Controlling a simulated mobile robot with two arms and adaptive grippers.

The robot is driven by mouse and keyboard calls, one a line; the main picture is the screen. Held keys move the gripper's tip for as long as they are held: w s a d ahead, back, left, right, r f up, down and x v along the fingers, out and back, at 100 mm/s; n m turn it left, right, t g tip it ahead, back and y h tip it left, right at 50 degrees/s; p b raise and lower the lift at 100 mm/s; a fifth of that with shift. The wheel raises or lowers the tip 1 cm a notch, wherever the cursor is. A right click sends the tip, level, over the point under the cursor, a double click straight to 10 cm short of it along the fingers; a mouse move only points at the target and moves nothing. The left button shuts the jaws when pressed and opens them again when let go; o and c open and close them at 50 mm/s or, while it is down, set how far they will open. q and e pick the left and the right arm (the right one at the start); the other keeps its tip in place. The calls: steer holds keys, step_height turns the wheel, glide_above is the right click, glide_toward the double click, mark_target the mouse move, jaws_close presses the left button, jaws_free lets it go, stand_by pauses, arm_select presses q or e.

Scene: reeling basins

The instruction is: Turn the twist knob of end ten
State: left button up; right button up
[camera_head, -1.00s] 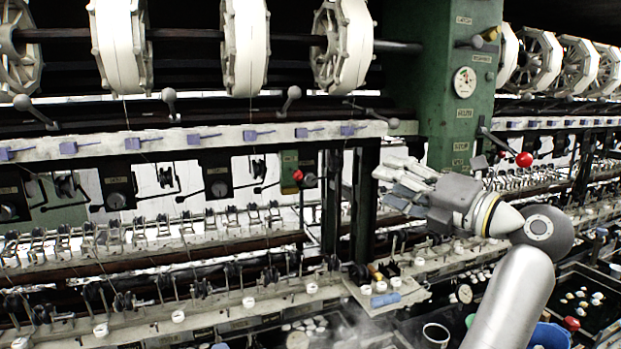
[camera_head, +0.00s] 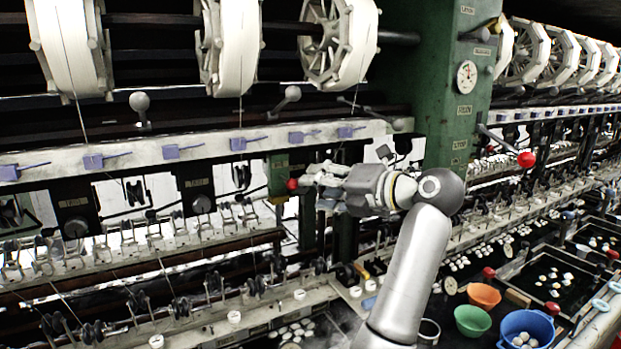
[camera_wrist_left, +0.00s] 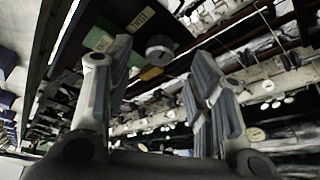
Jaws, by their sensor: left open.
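Round dark knobs sit on black panels along the machine: one in the middle of the head view (camera_head: 201,204) and one further left (camera_head: 75,228). I cannot read which belongs to end ten. My left gripper (camera_head: 314,182) is in front of the green panel, right of the knobs and close to a red ball handle (camera_head: 292,184). Its fingers are spread, with nothing between them. The left wrist view shows a round dark knob (camera_wrist_left: 160,50) beyond the open fingers, apart from them, with small labels beside it. My right gripper is out of view.
White reels (camera_head: 225,45) hang above. Lavender levers (camera_head: 184,150) line the pale rail, with thread guides below. A green column (camera_head: 435,80) stands behind my arm. Green (camera_head: 472,320), orange (camera_head: 484,295) and blue (camera_head: 526,325) bowls stand at lower right.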

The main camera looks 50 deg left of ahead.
arm_select(q)
steer(key=x, duration=0.3)
steer(key=shift+a+p, duration=0.3)
steer(key=shift+p, duration=0.1)
steer(key=shift+d, duration=0.1)
steer(key=shift+f, duration=0.1)
steer(key=c, duration=1)
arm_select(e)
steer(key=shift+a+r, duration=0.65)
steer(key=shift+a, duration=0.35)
